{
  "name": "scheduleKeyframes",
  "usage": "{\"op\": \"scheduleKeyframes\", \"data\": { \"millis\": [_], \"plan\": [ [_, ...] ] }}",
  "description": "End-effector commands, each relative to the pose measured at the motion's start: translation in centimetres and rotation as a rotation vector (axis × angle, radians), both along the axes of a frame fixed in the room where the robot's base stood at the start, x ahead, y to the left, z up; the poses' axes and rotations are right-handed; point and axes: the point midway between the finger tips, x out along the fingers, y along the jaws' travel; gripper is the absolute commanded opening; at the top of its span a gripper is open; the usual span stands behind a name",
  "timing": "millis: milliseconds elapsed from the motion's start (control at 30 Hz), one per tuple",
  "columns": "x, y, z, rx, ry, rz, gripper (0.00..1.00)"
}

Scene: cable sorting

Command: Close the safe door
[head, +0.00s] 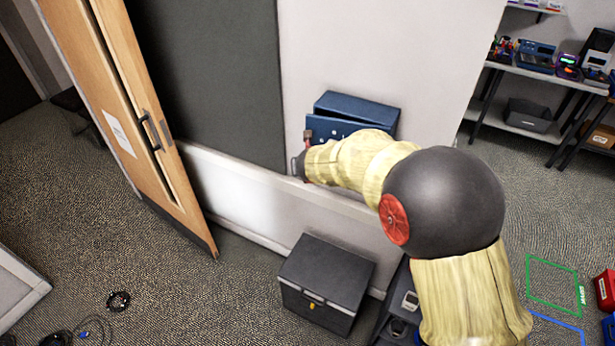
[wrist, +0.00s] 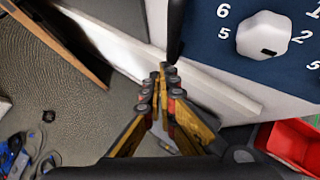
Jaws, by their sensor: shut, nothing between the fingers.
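The blue safe (head: 357,106) is set against the white wall, partly hidden behind my arm. Its dark blue panel, with white numbers and a pale knob (wrist: 268,36), fills the upper right of the wrist view. I cannot tell from these views how far the door stands open. My gripper (wrist: 164,75) is shut and empty, its fingertips together left of and below the panel. A dark vertical edge shows at the panel's left side, close above the fingertips. In the head view, the wrist end of my arm is at the safe's left front; the fingertips are not clear there.
A white ledge (wrist: 215,88) runs below the safe. A black box (head: 323,280) stands on the carpet beneath. A wooden door (head: 130,120) is at the left, shelves (head: 540,70) at the right. A red bin (wrist: 297,140) shows at lower right. Cables (wrist: 25,150) lie on the floor.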

Motion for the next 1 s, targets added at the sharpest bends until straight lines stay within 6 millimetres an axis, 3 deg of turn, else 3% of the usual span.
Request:
{"op": "scheduleKeyframes", "data": {
  "millis": [200,400,1000],
  "plan": [
    [2.9,0.2,0.1,0.000,0.001,-0.113,0.00],
    [4.5,0.1,0.1,0.000,0.000,-0.176,0.00],
    [5.2,0.0,0.1,0.000,-0.001,-0.204,0.00]
  ]
}}
